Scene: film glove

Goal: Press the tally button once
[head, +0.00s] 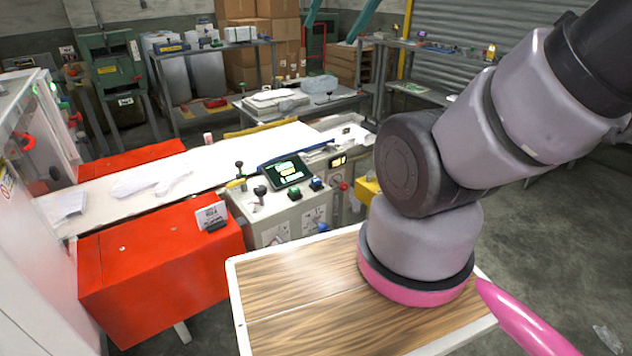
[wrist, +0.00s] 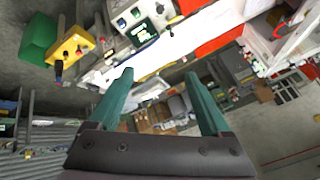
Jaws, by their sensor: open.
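A pale control console (head: 285,218) stands near the middle of the head view. It carries a lit screen (head: 289,171), a green button (head: 295,191), a blue button (head: 316,184) and black knobs. I cannot tell which one is the tally button. The wrist view shows the console top with its screen (wrist: 143,32) upper centre, beyond my fingertips. My gripper (wrist: 158,74) has two teal fingers spread wide with nothing between them. In the head view the fingertips (head: 328,38) show at the top edge, apart from the console.
A white conveyor (head: 200,165) with pale gloves runs behind the console. An orange-red cabinet (head: 160,265) bears a small sign (head: 211,215). A yellow control box (wrist: 75,46) stands beside the console. Shelves and boxes fill the back. My arm covers the right.

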